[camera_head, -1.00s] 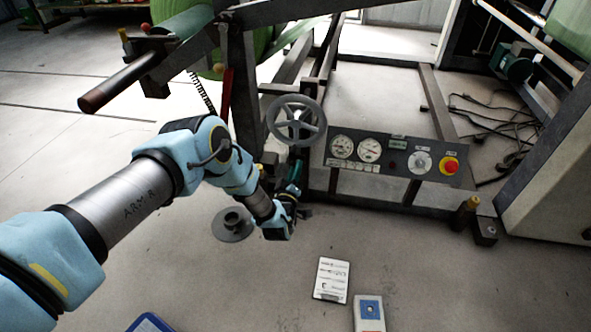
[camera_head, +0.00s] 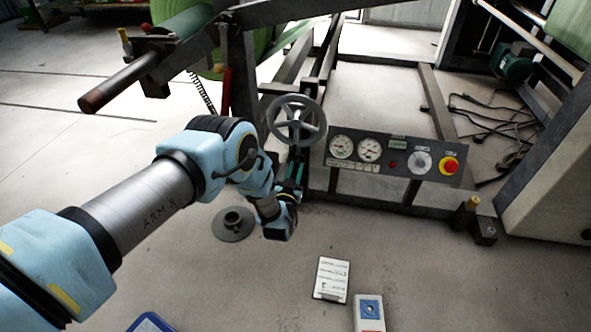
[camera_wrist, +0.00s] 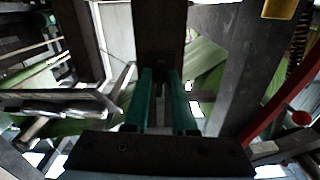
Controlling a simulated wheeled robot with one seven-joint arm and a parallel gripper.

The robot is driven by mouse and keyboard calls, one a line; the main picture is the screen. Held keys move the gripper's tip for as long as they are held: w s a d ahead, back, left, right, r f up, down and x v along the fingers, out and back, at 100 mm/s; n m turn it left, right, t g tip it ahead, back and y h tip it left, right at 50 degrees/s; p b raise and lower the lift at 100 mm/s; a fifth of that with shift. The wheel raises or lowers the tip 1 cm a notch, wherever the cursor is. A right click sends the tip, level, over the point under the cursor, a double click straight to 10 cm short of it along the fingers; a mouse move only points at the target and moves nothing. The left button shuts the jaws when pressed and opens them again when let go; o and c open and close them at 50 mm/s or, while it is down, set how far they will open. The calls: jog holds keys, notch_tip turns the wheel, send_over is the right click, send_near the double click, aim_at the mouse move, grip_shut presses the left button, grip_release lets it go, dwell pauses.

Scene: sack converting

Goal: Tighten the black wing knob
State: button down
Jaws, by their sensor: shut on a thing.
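My gripper (camera_head: 298,172) is low beside the machine's dark frame, just below the grey handwheel. In the wrist view its two teal fingers (camera_wrist: 161,78) reach up to a dark post and are close together. They are shut on a small dark piece (camera_wrist: 160,68) between the tips, which I take to be the black wing knob. Its wings are hard to make out against the dark post. In the head view the knob is hidden behind my wrist and fingers.
The spoked handwheel (camera_head: 296,120) stands just above my gripper. A control panel (camera_head: 398,178) with gauges and a red button is to the right. A round dark-based piece (camera_head: 233,224), a clipboard (camera_head: 331,279) and a blue-white box (camera_head: 369,312) are on the open floor.

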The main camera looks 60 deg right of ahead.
jog(key=m, duration=0.7)
jog(key=shift+b, duration=0.3)
jog(key=m, duration=0.4)
jog(key=shift+f+b, duration=0.1)
jog(key=shift+b, duration=0.2)
jog(key=m+b, duration=0.1)
jog(key=m, duration=0.3)
jog(key=shift+m, duration=0.3)
jog(key=m+b, duration=0.1)
jog(key=m, duration=0.2)
jog(key=shift+m, duration=0.4)
jog(key=m+b, duration=0.2)
jog(key=m, duration=0.2)
jog(key=m+b, duration=0.2)
jog(key=m, duration=0.2)
jog(key=shift+f, duration=0.1)
jog(key=shift+m+b, duration=0.95)
jog(key=shift+m, duration=0.95)
